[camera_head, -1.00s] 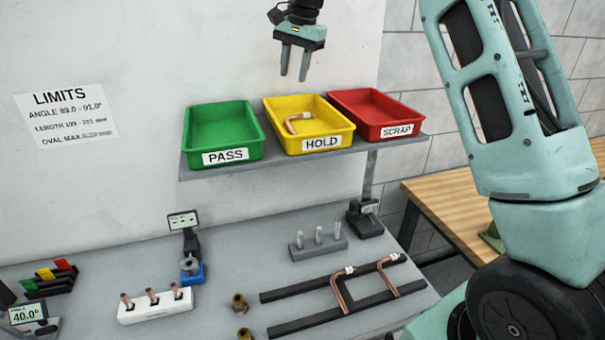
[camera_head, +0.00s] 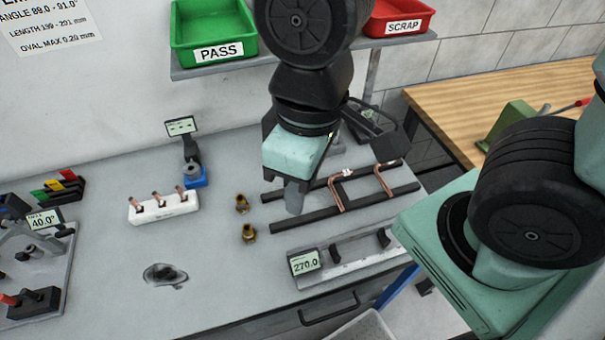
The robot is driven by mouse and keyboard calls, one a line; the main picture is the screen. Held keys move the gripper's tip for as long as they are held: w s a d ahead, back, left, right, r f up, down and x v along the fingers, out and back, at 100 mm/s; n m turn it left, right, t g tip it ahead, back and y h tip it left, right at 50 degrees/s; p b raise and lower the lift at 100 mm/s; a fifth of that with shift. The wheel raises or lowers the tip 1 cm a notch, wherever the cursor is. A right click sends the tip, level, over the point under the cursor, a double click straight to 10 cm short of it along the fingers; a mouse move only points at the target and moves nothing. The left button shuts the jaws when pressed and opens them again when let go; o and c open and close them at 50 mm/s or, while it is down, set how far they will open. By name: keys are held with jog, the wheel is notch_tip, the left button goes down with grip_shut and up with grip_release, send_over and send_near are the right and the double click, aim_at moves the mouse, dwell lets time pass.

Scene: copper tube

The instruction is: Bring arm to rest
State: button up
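My gripper (camera_head: 295,198) hangs fingers down over the middle of the bench, in front of the black rails. It is seen nearly edge-on, so the gap between its fingers does not show. No tube shows at its fingertips. My arm rises from it and hides the yellow HOLD tray. Two bent copper tubes (camera_head: 339,190) (camera_head: 383,180) lie across the rails to the right of the gripper.
The shelf holds the green PASS tray (camera_head: 212,35) and red SCRAP tray (camera_head: 398,18). Two brass fittings (camera_head: 242,204) (camera_head: 249,233) stand left of the gripper. A gauge reading 270.0 (camera_head: 304,262) lies in front. A white block (camera_head: 163,207) holds short copper pieces.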

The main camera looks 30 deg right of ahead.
jog(key=shift+f, duration=0.1)
notch_tip(320, 180, down, 16)
jog(key=b, duration=1.6)
